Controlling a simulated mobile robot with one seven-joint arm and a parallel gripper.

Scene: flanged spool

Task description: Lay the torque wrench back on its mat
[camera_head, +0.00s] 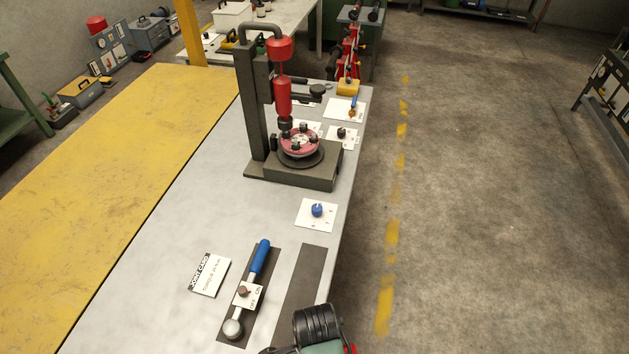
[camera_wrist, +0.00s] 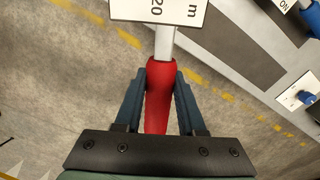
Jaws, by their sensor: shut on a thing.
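A torque wrench with a red handle (camera_wrist: 158,95), a grey shaft (camera_wrist: 164,42) and a white tag (camera_wrist: 158,10) reading 20 and m is in my gripper (camera_wrist: 157,80). The two fingers are shut on the handle; the wrench head is out of the wrist view. Floor shows behind the handle, beyond the bench edge. In the head view, a bare dark mat (camera_head: 300,290) lies at the bench's near right. Left of it, a second dark mat (camera_head: 235,325) carries a blue-handled torque wrench (camera_head: 258,262) with a white tag.
A joint card (camera_head: 209,275) lies left of the mats. A blue knob (camera_head: 317,210) sits on a white card behind the bare mat. A press stand (camera_head: 295,175) with a red spool (camera_head: 300,143) stands farther back. Open floor (camera_head: 480,220) lies right of the bench.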

